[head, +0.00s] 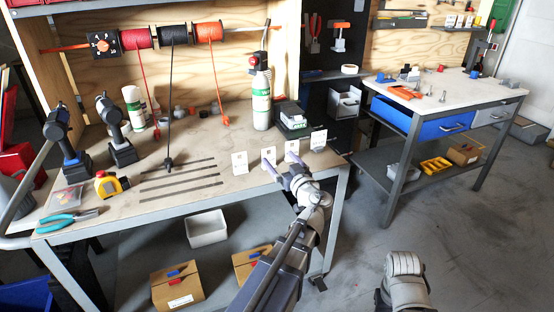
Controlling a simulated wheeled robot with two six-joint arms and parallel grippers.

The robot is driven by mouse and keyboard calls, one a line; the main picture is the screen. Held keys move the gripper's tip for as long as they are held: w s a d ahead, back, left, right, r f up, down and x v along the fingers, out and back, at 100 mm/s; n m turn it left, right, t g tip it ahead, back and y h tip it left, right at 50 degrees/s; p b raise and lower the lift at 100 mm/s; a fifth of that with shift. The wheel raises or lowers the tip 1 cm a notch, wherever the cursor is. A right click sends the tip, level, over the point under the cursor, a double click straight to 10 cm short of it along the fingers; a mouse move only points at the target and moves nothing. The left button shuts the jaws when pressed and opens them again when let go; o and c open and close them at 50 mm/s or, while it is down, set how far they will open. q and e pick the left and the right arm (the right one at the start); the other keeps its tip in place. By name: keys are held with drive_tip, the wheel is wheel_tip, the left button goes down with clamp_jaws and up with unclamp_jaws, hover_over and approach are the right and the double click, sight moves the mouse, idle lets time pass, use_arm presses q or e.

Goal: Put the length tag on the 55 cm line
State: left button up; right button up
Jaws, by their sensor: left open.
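Several small white tags stand upright in a row near the bench's front right edge: a left tag (240,163), a second tag (268,155), a third tag (292,150) and a right tag (318,139). Their print is too small to read. Several dark parallel lines (180,181) lie on the bench top left of the tags; no length marking is legible. My left gripper (281,170) is open, with its fingers just in front of the second and third tags. I cannot tell whether it touches either. Only a part of my right arm shows at the bottom right.
Red, black and orange cords hang from spools (172,36) over the bench (221,144). A green-white cylinder (261,100) and black case (291,122) stand behind the tags.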

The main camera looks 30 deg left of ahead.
use_arm(q)
drive_tip(key=shift+s+a+f+b, duration=0.2)
drive_tip(key=shift+f+b, duration=0.2)
drive_tip(key=shift+f, duration=0.15)
drive_tip(key=shift+s+a+f+b, duration=0.1)
drive_tip(key=shift+s+f+b, duration=0.05)
drive_tip(key=shift+f+b, duration=0.35)
drive_tip(key=shift+w+a+r+p, duration=0.1)
drive_tip(key=shift+w+p, duration=0.05)
drive_tip(key=shift+p, duration=0.15)
drive_tip(key=shift+x, duration=3.75)
drive_tip(key=shift+w+r, duration=0.1)
drive_tip(key=shift+c, duration=0.4)
drive_tip(key=c, duration=1.5)
drive_tip(key=shift+o, duration=0.2)
wheel_tip(320, 180, up, 22)
drive_tip(key=p, duration=2.2)
